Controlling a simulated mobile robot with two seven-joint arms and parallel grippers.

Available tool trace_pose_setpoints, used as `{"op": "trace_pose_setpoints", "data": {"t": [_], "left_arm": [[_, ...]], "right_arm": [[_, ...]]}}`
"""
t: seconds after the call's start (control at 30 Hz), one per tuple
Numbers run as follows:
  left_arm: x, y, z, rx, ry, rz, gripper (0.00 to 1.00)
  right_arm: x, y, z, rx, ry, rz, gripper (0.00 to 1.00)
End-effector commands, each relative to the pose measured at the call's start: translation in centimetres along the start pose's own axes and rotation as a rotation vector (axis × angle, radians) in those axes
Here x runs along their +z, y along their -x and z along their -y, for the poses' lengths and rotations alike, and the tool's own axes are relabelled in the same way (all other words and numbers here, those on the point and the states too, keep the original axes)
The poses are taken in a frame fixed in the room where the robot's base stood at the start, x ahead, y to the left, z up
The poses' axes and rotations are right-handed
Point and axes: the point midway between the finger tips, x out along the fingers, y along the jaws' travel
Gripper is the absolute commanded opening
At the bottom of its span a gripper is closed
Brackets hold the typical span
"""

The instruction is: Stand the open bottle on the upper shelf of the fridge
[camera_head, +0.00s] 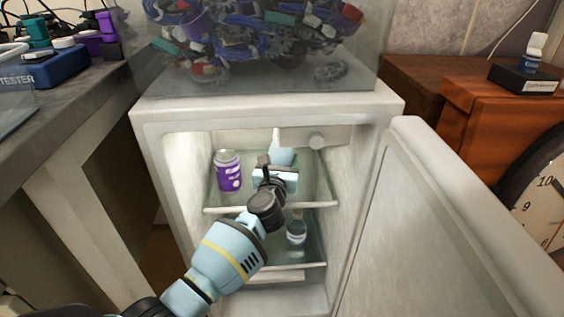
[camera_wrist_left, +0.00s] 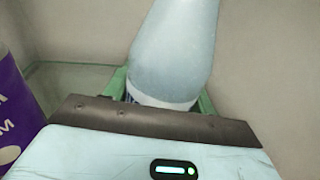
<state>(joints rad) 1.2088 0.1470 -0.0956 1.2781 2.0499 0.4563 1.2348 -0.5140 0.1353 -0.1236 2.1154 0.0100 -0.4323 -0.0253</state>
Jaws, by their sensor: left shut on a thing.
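The open fridge (camera_head: 392,99) stands ahead with its door (camera_head: 430,220) swung out to the right. My left gripper (camera_head: 279,168) is inside it at the upper shelf (camera_head: 322,204), shut on a pale blue bottle (camera_head: 284,153). In the left wrist view the bottle (camera_wrist_left: 178,48) rises from between the green-edged fingers (camera_wrist_left: 160,98), leaning slightly in the picture. Its top is out of that view, and my gripper hides its base, so I cannot tell whether it touches the shelf. My right gripper is not in view.
A purple can (camera_head: 229,172) stands on the upper shelf, left of my gripper; it also shows in the left wrist view (camera_wrist_left: 14,105). Another bottle (camera_head: 296,232) stands on the lower shelf. A clear bin of parts (camera_head: 255,75) sits on the fridge. The upper shelf's right side looks clear.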

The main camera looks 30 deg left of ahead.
Motion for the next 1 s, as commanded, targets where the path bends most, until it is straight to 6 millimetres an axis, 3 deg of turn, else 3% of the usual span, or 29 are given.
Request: {"op": "trace_pose_setpoints", "data": {"t": [0.13,0.17,0.3,0.67,0.87,1.0], "left_arm": [[-0.5,0.0,0.0,0.000,0.000,-0.001,0.30],[-0.5,0.0,0.0,-0.001,0.000,-0.001,0.60],[-0.4,0.0,0.0,0.000,0.000,-0.001,0.78],[0.1,0.0,0.0,0.000,-0.001,0.000,0.78],[0.1,2.4,0.1,-0.002,0.001,-0.003,0.78],[0.2,4.9,0.1,-0.002,0.002,-0.002,0.78]], "right_arm": [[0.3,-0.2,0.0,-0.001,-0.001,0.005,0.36],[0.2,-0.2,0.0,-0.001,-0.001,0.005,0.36],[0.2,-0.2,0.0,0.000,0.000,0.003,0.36],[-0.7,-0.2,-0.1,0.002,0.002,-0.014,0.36],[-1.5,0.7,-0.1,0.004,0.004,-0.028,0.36],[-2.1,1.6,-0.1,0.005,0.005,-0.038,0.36]]}}
